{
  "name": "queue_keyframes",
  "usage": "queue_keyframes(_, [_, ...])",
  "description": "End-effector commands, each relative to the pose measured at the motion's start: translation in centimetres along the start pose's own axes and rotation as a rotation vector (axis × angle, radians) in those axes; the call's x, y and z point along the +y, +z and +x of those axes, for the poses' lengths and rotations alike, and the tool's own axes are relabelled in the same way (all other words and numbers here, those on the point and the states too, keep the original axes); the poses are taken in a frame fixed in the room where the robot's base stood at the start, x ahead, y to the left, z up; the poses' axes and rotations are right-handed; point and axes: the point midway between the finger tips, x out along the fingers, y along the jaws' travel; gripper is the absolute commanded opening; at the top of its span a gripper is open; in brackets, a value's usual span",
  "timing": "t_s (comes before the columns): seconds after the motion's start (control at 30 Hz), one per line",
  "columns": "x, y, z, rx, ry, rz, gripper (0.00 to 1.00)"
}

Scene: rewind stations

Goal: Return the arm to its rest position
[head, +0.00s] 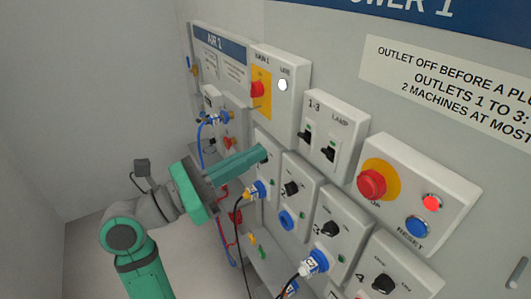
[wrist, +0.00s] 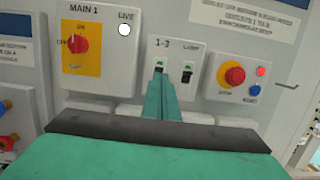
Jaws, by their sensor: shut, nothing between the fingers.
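My gripper (head: 262,154) is at the end of my green and grey arm, raised in front of the wall panel. Its two green fingers are shut together with nothing between them. In the head view the fingertips overlap the upper part of the first outlet box (head: 263,142). In the wrist view my gripper (wrist: 161,80) points at the 1-3 switch box (wrist: 186,62), with the tips over its left switch. I cannot tell whether the tips touch anything.
The MAIN 1 box (head: 287,64) has a red rotary switch on yellow. A box with a red stop button (head: 372,183), a red lamp and a blue RESET button is at right. Outlet boxes with plugs and cables (head: 249,225) hang below. Open floor (head: 85,245) lies left.

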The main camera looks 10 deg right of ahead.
Motion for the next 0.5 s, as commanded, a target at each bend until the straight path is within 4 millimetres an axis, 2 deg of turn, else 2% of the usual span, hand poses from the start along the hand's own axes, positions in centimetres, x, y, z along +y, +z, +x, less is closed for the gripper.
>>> queue_keyframes(0.2, [0.11, 0.38, -1.13, 0.001, 0.001, 0.001, 0.0])
queue_keyframes(0.5, [0.12, 0.37, -1.17, -0.001, 0.001, 0.0, 0.0])
